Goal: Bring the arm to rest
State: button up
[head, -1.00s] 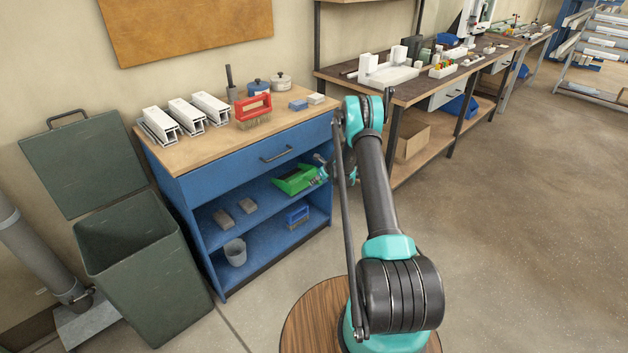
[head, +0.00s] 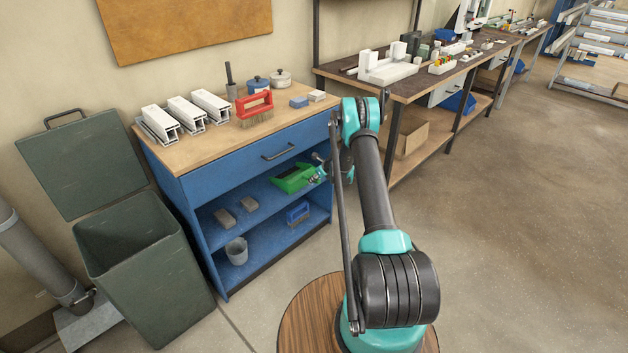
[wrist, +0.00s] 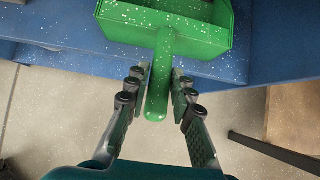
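My arm (head: 374,190) reaches from its round wooden-topped base toward the blue cabinet. My gripper (wrist: 162,85) is at the cabinet's open front, low at the upper shelf, and small in the head view (head: 322,170). Its two fingers stand on either side of the handle of a green dustpan (wrist: 170,30). The pads are very close to the handle; whether they press on it I cannot tell. The dustpan is in the upper open shelf in the head view (head: 294,178), with its handle pointing out toward my gripper. White specks show on the dustpan and the blue surface.
The blue cabinet (head: 205,190) carries white profile pieces (head: 158,124), a red-handled brush (head: 254,104) and small pots on top. A dark green bin (head: 140,260) stands left. A workbench (head: 410,88) stands behind, right of my arm. The floor at right is clear.

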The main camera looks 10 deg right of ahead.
jog(key=o, duration=1.7)
jog(key=s+d+r, duration=0.3)
jog(key=s+d, duration=0.3)
jog(key=s, duration=0.3)
jog(key=shift+d+r, duration=0.25)
dwell(0.4)
